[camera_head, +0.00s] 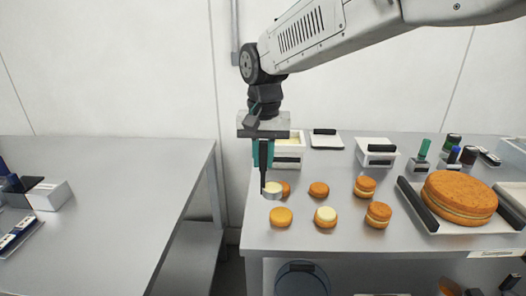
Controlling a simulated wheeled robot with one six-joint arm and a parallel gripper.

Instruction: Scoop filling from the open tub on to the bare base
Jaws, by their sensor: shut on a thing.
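My gripper (263,163), with teal fingers, is shut on the black upright handle of a scoop (272,194). The scoop's small metal cup holds pale filling and hangs over the table's left part, in front of the open tub (289,161). Pale filling shows inside the tub, partly hidden by my gripper. A bare orange-brown base (281,217) lies just in front of the scoop. Another bare round (318,189) lies to its right. A third round (286,188) is partly hidden behind the cup. One base (326,222) carries pale filling on top.
Two filled rounds (365,187) (378,215) stand to the right. A closed white tub (376,158) and a flat white lid (325,143) with black handles lie behind. A large filled cake (458,196) sits at right. A gap separates the left table (120,190).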

